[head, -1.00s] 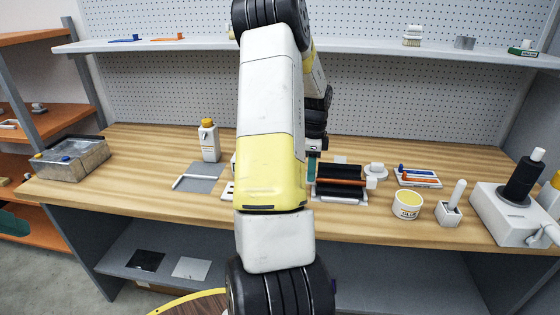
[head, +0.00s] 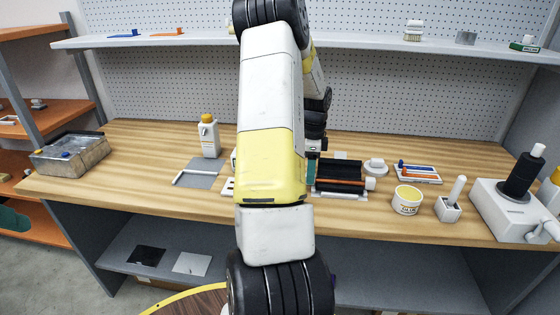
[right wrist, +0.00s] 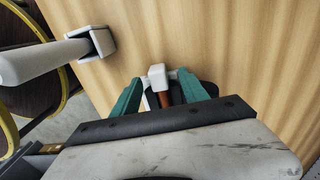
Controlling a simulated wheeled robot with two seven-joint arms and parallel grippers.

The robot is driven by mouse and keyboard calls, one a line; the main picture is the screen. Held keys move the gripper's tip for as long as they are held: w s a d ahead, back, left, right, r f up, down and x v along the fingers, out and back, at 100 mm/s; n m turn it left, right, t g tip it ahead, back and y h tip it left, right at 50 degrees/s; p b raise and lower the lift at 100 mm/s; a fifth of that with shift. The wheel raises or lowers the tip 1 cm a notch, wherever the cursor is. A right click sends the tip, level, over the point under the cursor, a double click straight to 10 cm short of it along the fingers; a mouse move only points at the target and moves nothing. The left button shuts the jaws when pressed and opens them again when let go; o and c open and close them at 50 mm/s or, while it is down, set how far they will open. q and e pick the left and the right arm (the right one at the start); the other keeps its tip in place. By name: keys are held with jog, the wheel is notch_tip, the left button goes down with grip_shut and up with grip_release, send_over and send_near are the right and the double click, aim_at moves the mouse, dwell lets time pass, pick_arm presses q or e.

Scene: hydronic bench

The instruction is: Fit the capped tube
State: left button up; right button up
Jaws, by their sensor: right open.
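The capped tube (head: 345,183) is copper-coloured with a white cap (head: 370,184). It lies along the front of a black block (head: 340,168) on the bench, with the cap at its right end. In the right wrist view the tube (right wrist: 165,98) and its white cap (right wrist: 157,77) show between the two green fingers of my right gripper (right wrist: 160,80). These fingers are spread apart, with the cap near their tips; I cannot tell whether they touch it. In the head view my right arm hides most of this gripper (head: 311,171). My left gripper is not in view.
Right of the block stand a white round piece (head: 376,167), a tray with blue and orange tools (head: 417,173), a tub (head: 407,200), a brush holder (head: 449,210) and a white machine (head: 505,212). A bottle (head: 209,137) and metal bin (head: 68,156) stand left.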

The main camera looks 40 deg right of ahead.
jog(key=shift+o, duration=0.5)
jog(key=shift+r, duration=4)
